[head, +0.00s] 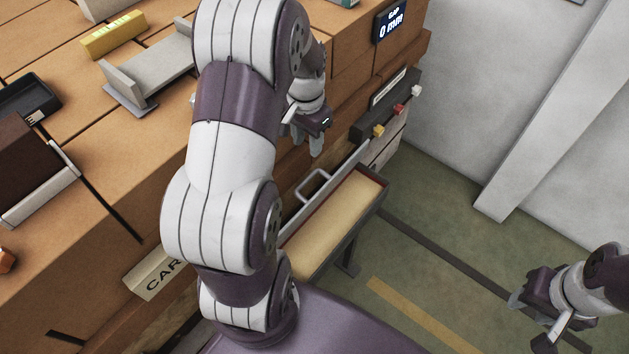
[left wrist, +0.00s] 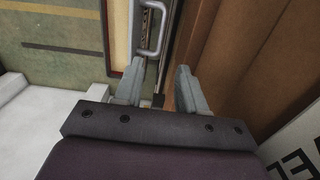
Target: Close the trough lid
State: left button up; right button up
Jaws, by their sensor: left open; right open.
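The trough (head: 335,222) is a long box with a dark red rim and a tan inside, set low along the brick wall's side. Its tan inside lies uncovered. A grey lid edge with a bar handle (head: 312,186) runs along its wall side; the lid's face is mostly hidden. My left gripper (head: 312,144) is open and empty, above the far part of the trough near the wall. In the left wrist view its fingers (left wrist: 158,90) point toward the handle (left wrist: 155,28), apart from it. My right gripper (head: 534,318) is open and empty over the floor at lower right.
A dark panel with coloured knobs (head: 388,110) and a gap display (head: 391,22) are on the wall beyond the trough. A grey metal bracket (head: 145,78), a yellow block (head: 113,36) and a black tray (head: 24,104) lie on the bricks. The floor (head: 430,230) right of the trough is clear.

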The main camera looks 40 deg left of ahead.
aim_at(308, 178)
pick_arm(q)
notch_tip(308, 178, down, 12)
jog(key=shift+s+f+b, duration=0.1)
jog(key=shift+f+b, duration=0.05)
jog(key=shift+b, duration=0.15)
grip_shut()
